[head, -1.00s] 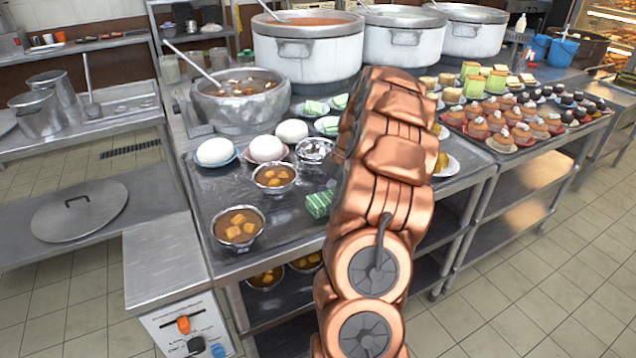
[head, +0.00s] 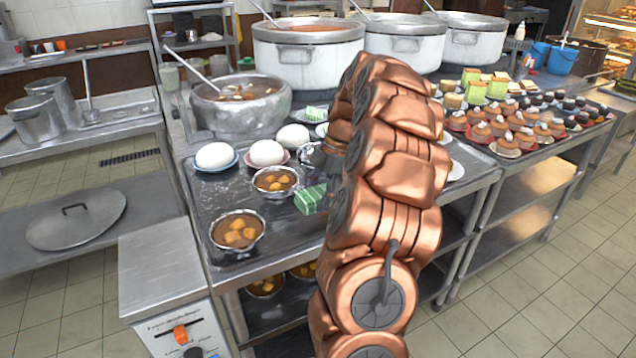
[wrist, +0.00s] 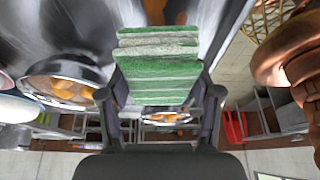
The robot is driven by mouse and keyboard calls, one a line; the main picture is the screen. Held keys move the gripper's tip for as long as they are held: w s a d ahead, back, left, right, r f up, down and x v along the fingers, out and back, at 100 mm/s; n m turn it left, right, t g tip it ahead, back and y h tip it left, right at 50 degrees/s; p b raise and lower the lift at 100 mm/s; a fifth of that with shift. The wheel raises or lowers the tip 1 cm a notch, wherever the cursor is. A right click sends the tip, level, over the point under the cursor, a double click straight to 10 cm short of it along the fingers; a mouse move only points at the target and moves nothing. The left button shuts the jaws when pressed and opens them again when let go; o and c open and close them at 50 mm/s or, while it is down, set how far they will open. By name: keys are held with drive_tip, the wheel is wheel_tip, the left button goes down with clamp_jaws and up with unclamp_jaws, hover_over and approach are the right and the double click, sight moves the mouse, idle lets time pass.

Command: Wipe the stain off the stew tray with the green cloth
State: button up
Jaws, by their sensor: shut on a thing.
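The green-and-white striped cloth (head: 311,199) is by the front edge of the dark metal stew tray (head: 202,197), right of the stew bowls. In the wrist view the folded cloth (wrist: 158,82) sits between the two fingers of my gripper (wrist: 161,97), which is shut on it. In the head view my copper arm hides most of the gripper. The front stew bowl (head: 238,231) and the second stew bowl (head: 275,181) stand on the tray. I cannot make out the stain clearly, nor whether the cloth touches the tray.
White round buns (head: 215,156) on saucers stand behind the bowls. A grey stew pot (head: 240,105) with a ladle and large white stockpots (head: 308,60) are further back. Cakes and small desserts (head: 520,125) fill the right. More bowls (head: 265,284) sit on the shelf below.

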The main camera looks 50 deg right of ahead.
sight(313, 195)
drive_tip(key=shift+r, duration=1.95)
drive_tip(key=shift+p, duration=0.45)
drive_tip(key=shift+s+r+p, duration=0.1)
drive_tip(key=shift+r+p, duration=0.15)
drive_tip(key=shift+p, duration=1.2)
drive_tip(key=shift+f, duration=0.1)
